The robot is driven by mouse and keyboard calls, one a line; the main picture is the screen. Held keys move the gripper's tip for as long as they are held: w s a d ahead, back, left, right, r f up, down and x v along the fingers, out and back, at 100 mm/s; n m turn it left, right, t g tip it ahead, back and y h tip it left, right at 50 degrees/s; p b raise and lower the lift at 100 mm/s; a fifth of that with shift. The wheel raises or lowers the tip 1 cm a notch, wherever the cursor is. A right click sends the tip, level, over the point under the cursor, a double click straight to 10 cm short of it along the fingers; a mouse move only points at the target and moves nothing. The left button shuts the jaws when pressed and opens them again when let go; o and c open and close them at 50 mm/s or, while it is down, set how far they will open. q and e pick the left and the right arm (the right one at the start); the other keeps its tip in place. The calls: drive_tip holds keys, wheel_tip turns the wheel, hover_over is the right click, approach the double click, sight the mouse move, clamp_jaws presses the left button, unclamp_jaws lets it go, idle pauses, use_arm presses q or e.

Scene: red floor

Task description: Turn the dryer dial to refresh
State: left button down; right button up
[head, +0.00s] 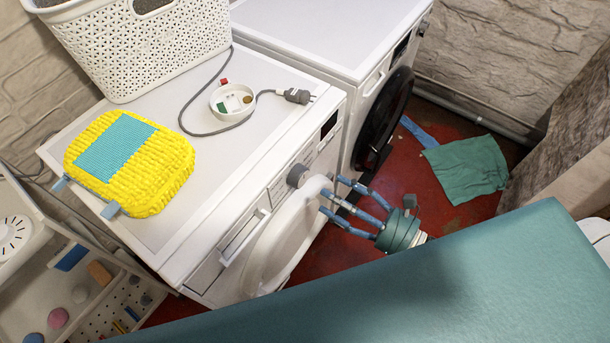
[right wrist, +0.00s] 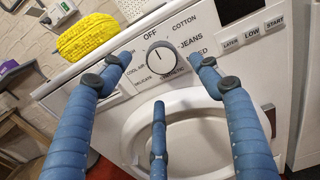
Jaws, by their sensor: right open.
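The white dryer (head: 215,190) stands in the middle of the head view. Its grey dial (head: 297,175) sits on the front panel above the round door. In the right wrist view the dial (right wrist: 161,57) has OFF, COTTON, JEANS, SYNTHETIC, DELICATE and COOL AIR printed around it. Its small mark seems to point up near OFF. No refresh label is readable; fingers cover part of the print. My right gripper (head: 333,194) is open and empty in front of the panel. Its three blue fingers (right wrist: 162,78) spread around the dial's outline, seemingly apart from it. My left gripper is not in view.
On the dryer are a yellow and turquoise item (head: 172,180), a white basket (head: 150,55), and a small round dish (head: 232,101) beside a cable plug (head: 297,96). A second white machine (head: 320,35) stands behind. A green cloth (head: 466,169) lies on the red floor.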

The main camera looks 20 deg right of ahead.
sight(303, 178)
drive_tip(key=p+x, duration=0.1)
drive_tip(key=x, duration=0.6)
drive_tip(key=shift+w+a+p, duration=0.15)
drive_tip(key=shift+w+p, duration=0.1)
drive_tip(key=shift+p, duration=0.1)
drive_tip(key=shift+w+a, duration=0.35)
drive_tip(key=shift+w, duration=0.1)
drive_tip(key=c, duration=1.1)
